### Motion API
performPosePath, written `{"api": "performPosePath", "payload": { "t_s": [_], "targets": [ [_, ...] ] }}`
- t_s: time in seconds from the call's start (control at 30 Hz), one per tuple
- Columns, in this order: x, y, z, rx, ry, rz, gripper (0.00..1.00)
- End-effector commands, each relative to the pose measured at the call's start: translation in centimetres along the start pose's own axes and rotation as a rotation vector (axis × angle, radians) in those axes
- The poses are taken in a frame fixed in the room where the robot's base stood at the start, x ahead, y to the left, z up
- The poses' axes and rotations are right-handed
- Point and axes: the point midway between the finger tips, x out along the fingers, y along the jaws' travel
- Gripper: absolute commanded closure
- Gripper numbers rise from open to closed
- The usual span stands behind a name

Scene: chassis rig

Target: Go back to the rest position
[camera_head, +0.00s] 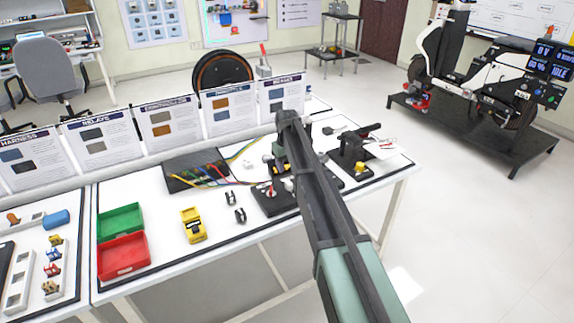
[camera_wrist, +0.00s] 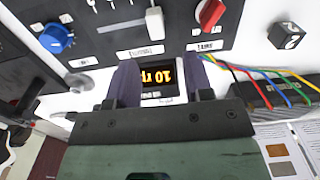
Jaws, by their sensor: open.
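In the wrist view, my gripper (camera_wrist: 160,82) is open and empty, with its two dark fingers apart. Between and beyond the fingers is a black control panel (camera_wrist: 110,45) with a lit orange display (camera_wrist: 158,77), a blue knob (camera_wrist: 57,38), a red knob (camera_wrist: 210,12) and a pale lever (camera_wrist: 154,22). In the head view, my arm reaches out over the right part of the white table (camera_head: 225,253), and its own links hide the gripper. The black panel (camera_head: 270,203) shows partly behind the arm.
Colored wires (camera_head: 215,178) lie left of the panel. A green bin (camera_head: 120,222), a red bin (camera_head: 123,257) and a yellow device (camera_head: 193,226) stand on the table. Upright info boards (camera_head: 170,122) line its back edge. A black fixture (camera_head: 350,150) stands right of the arm.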

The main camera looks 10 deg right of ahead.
Motion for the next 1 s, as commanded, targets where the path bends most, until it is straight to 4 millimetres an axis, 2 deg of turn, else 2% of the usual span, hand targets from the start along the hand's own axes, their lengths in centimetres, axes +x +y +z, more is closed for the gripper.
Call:
{"api": "performPosePath", "payload": {
  "t_s": [0.03,0.1,0.47,0.57,0.67,0.7,0.8,0.9,1.0],
  "targets": [
    [-1.9,0.0,0.0,0.0,0.0,0.0,0.53],
    [-2.3,0.0,0.0,0.0,0.0,0.0,0.53],
    [-1.9,0.0,0.0,0.032,0.0,0.0,0.53],
    [-2.0,-1.7,4.9,0.115,-0.001,0.0,0.53],
    [-2.2,-4.9,12.8,0.186,-0.001,0.001,0.53],
    [-2.4,-6.4,16.4,0.213,-0.001,0.001,0.53],
    [-2.7,-9.7,24.6,0.26,0.0,0.002,0.53],
    [-3.0,-12.2,30.5,0.274,0.0,0.002,0.53],
    [-3.1,-13.4,33.5,0.264,0.0,0.002,0.53]
  ]
}}
